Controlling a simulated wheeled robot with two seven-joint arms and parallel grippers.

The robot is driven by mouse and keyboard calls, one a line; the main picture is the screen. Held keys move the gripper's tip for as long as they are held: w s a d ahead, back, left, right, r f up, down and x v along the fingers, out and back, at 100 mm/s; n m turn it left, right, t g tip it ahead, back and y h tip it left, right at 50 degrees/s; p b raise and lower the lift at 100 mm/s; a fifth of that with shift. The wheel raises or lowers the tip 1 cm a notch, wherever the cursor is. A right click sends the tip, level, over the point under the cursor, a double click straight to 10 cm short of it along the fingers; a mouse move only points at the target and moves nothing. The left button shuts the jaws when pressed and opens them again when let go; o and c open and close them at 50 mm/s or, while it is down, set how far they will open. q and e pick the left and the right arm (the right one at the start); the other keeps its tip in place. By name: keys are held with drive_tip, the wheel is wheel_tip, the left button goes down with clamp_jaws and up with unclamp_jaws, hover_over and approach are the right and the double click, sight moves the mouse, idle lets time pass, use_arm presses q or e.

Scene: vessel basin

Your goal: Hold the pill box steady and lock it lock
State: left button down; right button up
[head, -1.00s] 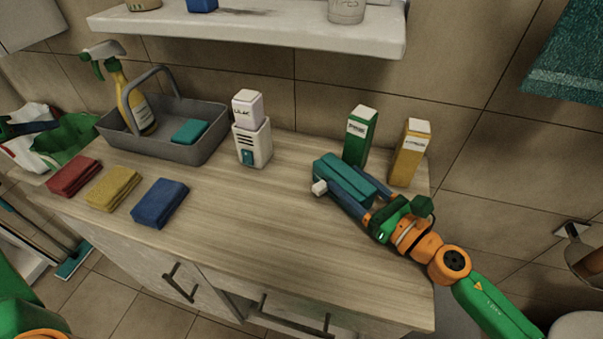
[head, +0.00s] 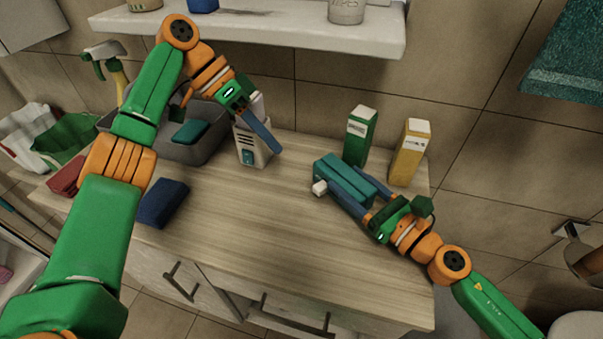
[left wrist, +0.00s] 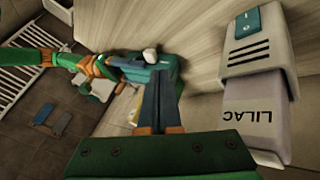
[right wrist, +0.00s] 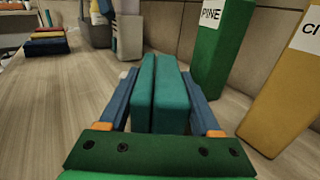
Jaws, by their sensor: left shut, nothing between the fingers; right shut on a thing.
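The pill box appears to be the teal two-part box (head: 342,170) on the right of the counter; a dark seam runs along it in the right wrist view (right wrist: 172,90). A small white knob (head: 319,187), perhaps its lock, sticks out at its near left end; whether it is locked I cannot tell. My right gripper (head: 350,188) is shut on the box, one finger along each side. My left gripper (head: 278,151) is shut and empty, in front of the white dispenser, left of the box and apart from it. Its closed fingers show in the left wrist view (left wrist: 162,80).
The white dispenser (head: 247,150) holds a LILAC bottle (left wrist: 253,120). A green carton (head: 359,135) and a yellow carton (head: 409,153) stand behind the box. A grey basket (head: 205,148) and blue cloth (head: 162,204) are at left. The counter's middle is clear.

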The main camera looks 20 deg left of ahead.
use_arm(q)
drive_tip(key=x, duration=1)
drive_tip(key=s+d, duration=0.2)
drive_tip(key=d, duration=0.1)
drive_tip(key=shift+s+d, duration=0.2)
drive_tip(key=shift+d, duration=0.05)
idle(0.4)
drive_tip(key=v, duration=1)
